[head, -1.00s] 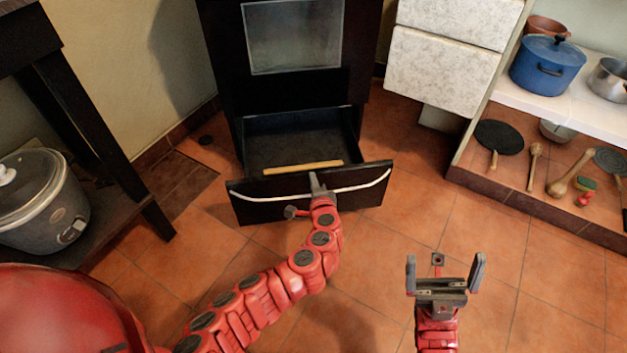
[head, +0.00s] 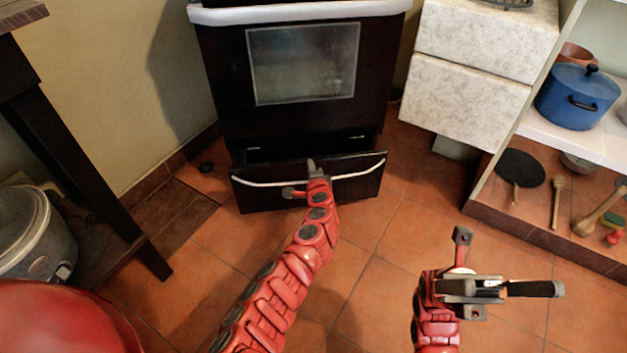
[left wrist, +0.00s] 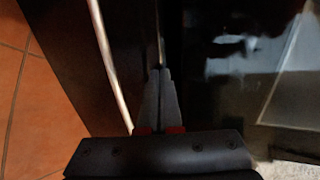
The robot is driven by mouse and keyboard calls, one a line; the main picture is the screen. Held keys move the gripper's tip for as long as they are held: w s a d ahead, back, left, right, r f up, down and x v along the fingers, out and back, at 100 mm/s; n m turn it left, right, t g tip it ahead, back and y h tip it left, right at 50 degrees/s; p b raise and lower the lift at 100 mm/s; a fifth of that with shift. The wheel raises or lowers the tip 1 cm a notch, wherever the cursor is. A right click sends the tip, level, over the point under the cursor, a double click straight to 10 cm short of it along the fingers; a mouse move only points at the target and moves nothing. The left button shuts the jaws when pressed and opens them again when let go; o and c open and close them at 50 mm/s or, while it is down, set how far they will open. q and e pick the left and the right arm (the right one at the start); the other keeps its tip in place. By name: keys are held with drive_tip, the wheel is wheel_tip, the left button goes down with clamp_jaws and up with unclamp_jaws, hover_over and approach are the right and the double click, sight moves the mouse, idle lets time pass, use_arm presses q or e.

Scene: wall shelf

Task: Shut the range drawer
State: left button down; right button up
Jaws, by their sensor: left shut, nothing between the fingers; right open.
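The black range (head: 300,110) stands at the back with a glass oven window. Its bottom drawer (head: 262,196) is a little open, with a dark gap between its front and the range body. The drawer has a white bar handle (head: 357,176), which also shows in the left wrist view (left wrist: 103,55). My left gripper (head: 312,165) is shut and empty, at the top edge of the drawer front near its middle. In the left wrist view its closed fingertips (left wrist: 160,72) lie beside the handle, at the dark gap. My right gripper (head: 508,288) is open and empty above the floor at right.
White speckled drawers (head: 465,100) stand right of the range. A shelf (head: 590,140) at right holds a blue pot (head: 577,95), a pan (head: 520,168) and wooden utensils. A dark table (head: 75,160) with a slow cooker (head: 35,235) stands left. The floor in front is clear.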

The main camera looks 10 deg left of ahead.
use_arm(q)
drive_tip(key=w, duration=0.1)
drive_tip(key=w+a, duration=0.1)
drive_tip(key=shift+w+b, duration=0.3)
drive_tip(key=shift+b, duration=0.1)
use_arm(e)
drive_tip(key=s+d+r+n+t+h, duration=0.2)
drive_tip(key=n+h, duration=0.4)
drive_tip(key=h, duration=0.3)
drive_tip(key=shift+s+d+r+n+t, duration=0.4)
drive_tip(key=shift+s+r+t, duration=0.1)
drive_tip(key=shift+s+t, duration=0.75)
